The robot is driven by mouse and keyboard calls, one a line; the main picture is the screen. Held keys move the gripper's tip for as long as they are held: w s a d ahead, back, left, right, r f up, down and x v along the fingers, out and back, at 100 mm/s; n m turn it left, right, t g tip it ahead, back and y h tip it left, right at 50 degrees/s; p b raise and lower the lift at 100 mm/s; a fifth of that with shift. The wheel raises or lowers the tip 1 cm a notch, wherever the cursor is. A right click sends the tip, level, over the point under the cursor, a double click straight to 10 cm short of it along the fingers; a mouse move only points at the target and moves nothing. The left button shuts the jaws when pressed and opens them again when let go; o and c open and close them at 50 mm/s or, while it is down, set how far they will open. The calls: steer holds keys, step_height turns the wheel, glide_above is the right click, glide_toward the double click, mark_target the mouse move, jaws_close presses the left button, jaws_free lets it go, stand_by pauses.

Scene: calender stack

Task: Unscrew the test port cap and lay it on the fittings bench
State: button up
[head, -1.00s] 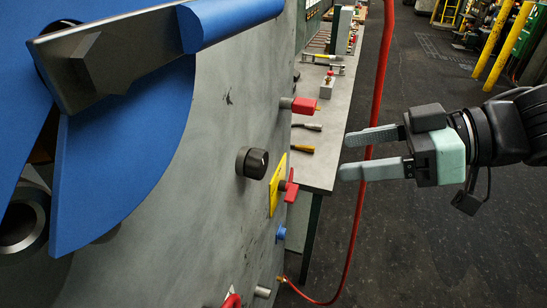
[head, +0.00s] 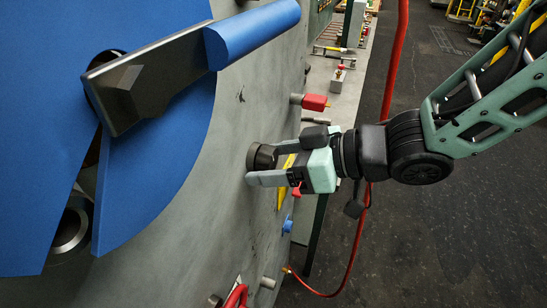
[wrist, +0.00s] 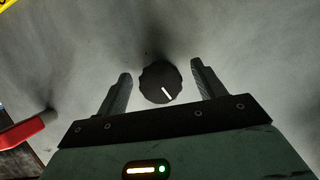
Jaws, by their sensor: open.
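The test port cap looks to be the dark, round, ridged knob (head: 262,157) on the grey panel face. In the wrist view the cap (wrist: 160,82) carries a white line and sits between my two fingers, with a gap on each side. My gripper (head: 258,164) is open around the cap, its fingers pointing at the panel. The gripper also shows in the wrist view (wrist: 160,90). The fittings bench (head: 348,98) runs along the panel's right side, behind my gripper.
A red-handled valve (head: 314,102) sticks out above my gripper, and a blue fitting (head: 287,225) below it. A yellow plate (head: 284,190) is partly hidden behind the gripper. A red hose (head: 388,100) hangs at the right. Tools and fittings lie on the bench's far part.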

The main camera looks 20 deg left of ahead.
steer(key=c, duration=1.1)
steer(key=shift+f+b, duration=0.1)
steer(key=shift+b, duration=0.45)
steer(key=shift+n+t+b, duration=0.5)
steer(key=shift+n+b, duration=0.2)
steer(key=shift+b, duration=0.5)
steer(key=shift+n+t+b, duration=0.4)
steer(key=shift+n+b, duration=0.1)
steer(key=shift+b, duration=0.8)
steer(key=shift+w+b, duration=0.1)
steer(key=shift+b, duration=0.6)
steer(key=shift+n+t+b, duration=0.6)
steer(key=shift+n+b, duration=0.2)
steer(key=shift+b, duration=1.35)
steer(key=shift+n+b, duration=0.4)
steer(key=shift+b, duration=0.2)
